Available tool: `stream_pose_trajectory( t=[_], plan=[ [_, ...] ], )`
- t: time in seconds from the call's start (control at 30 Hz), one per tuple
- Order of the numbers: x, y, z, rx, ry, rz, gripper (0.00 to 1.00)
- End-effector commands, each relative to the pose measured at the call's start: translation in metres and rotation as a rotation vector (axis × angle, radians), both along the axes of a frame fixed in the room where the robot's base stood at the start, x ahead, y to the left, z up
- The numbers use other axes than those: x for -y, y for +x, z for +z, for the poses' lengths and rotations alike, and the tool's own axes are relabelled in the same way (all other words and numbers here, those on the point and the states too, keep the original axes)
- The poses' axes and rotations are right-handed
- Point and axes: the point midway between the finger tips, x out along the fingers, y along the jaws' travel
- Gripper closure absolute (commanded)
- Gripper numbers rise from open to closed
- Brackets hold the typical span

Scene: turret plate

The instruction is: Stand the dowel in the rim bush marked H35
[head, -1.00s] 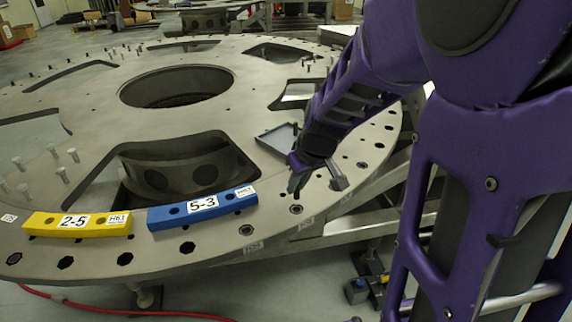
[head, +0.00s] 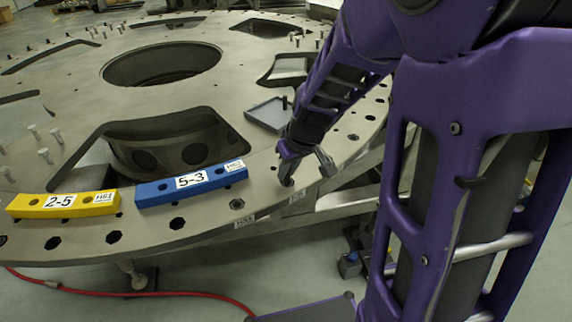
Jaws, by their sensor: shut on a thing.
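The turret plate (head: 70,100) is a large grey disc with a row of bushes along its near rim. My gripper (head: 289,173) points down over the near right rim and is shut on a dark dowel (head: 287,181). Little of the dowel shows below the fingers. Its lower end is at or just above a rim bush beside a small white label (head: 297,197), too small to read surely. I cannot tell whether the dowel has entered the bush. An empty-looking bush (head: 237,204) lies to the left, by another label (head: 245,221).
A blue block marked 5-3 (head: 153,194) and a yellow block marked 2-5 (head: 27,207) lie on the rim at left. A shallow grey tray (head: 262,115) sits behind my gripper. Several upright pins (head: 43,155) stand at far left. A red hose (head: 95,291) crosses the floor.

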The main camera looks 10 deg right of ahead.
Motion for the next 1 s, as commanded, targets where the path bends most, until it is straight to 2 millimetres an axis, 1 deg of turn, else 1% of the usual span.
stream_pose_trajectory(
  t=[0.4, 0.43, 0.6, 0.87, 1.0],
  plan=[
    [0.0001, 0.0001, 0.0000, 0.000, 0.000, 0.000, 1.00],
    [0.0000, 0.0002, 0.0001, 0.000, 0.000, 0.000, 0.77],
    [0.0000, 0.0002, 0.0001, 0.000, 0.000, 0.000, 0.47],
    [0.0000, 0.0001, 0.0001, 0.000, 0.000, 0.000, 0.47],
    [-0.0001, 0.0011, 0.0065, 0.001, 0.000, 0.000, 0.47]
  ],
)
